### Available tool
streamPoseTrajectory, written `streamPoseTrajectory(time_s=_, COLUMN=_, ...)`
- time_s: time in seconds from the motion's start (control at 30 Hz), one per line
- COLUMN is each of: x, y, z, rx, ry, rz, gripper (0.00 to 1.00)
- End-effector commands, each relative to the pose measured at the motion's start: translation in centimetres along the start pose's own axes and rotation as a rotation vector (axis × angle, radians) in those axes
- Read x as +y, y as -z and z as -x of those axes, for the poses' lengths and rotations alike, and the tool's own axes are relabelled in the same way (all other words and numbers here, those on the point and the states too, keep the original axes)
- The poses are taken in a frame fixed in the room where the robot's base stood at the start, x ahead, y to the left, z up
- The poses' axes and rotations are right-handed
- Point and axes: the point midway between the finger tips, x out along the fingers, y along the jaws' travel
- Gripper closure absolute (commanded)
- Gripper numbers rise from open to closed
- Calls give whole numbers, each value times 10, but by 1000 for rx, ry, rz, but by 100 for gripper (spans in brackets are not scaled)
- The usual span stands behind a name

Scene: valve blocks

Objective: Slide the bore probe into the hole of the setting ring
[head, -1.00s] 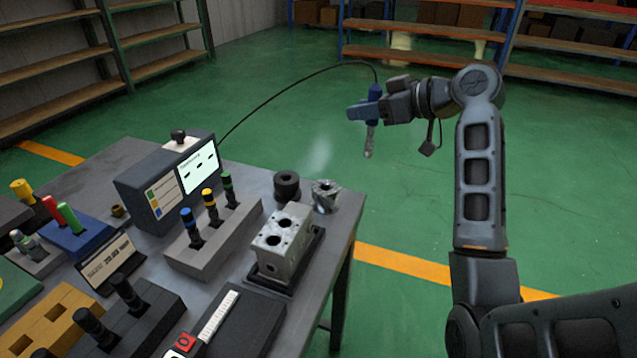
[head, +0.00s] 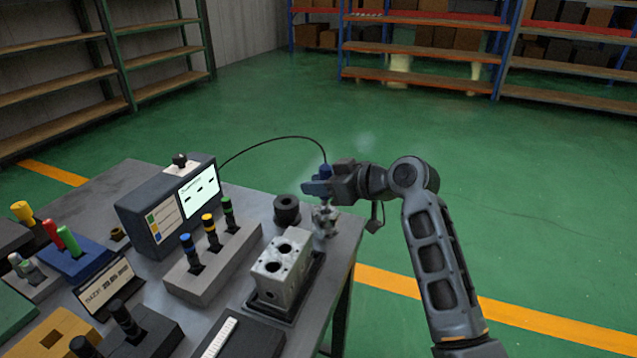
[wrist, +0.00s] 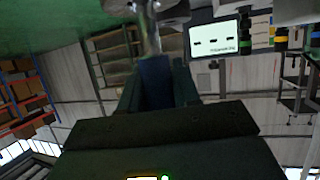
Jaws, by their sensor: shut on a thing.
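The bore probe (head: 326,170) has a blue body, a metal tip and a black cable from its top. My gripper (head: 319,187) is shut on it and holds it roughly upright, tip down. In the wrist view the blue body (wrist: 154,82) is between the jaws, with the shiny tip beyond. The setting ring appears to be the dark round ring (head: 287,208) with a hole on top, at the table's far edge. The probe is to its right, in front of or above a shiny metal part (head: 326,221). Whether the tip touches that part I cannot tell.
A drilled metal valve block (head: 286,262) stands on a dark tray nearer me. A gauge box with a lit screen (head: 199,182) and a rack with several coloured-top plugs (head: 211,262) are on the left. The probe cable (head: 262,143) arcs to the box. Open floor lies right of the table.

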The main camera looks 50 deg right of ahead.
Motion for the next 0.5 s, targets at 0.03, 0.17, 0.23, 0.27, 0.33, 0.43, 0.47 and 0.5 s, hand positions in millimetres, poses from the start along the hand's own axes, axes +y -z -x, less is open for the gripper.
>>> streamPoseTrajectory(time_s=0.03, x=0, y=0, z=0, rx=2, ry=-1, rz=1, gripper=100)
streamPoseTrajectory(time_s=0.17, x=0, y=1, z=0, rx=2, ry=0, rz=2, gripper=100)
streamPoseTrajectory(time_s=0.23, x=0, y=0, z=0, rx=2, ry=0, rz=2, gripper=100)
streamPoseTrajectory(time_s=0.27, x=0, y=0, z=0, rx=2, ry=0, rz=2, gripper=100)
streamPoseTrajectory(time_s=0.33, x=0, y=-3, z=-2, rx=2, ry=0, rz=2, gripper=100)
streamPoseTrajectory(time_s=0.43, x=0, y=-2, z=-1, rx=1, ry=0, rz=1, gripper=60)
streamPoseTrajectory(time_s=0.47, x=0, y=-2, z=-1, rx=1, ry=0, rz=1, gripper=57)
streamPoseTrajectory(time_s=0.5, x=0, y=-2, z=-1, rx=1, ry=0, rz=1, gripper=53)
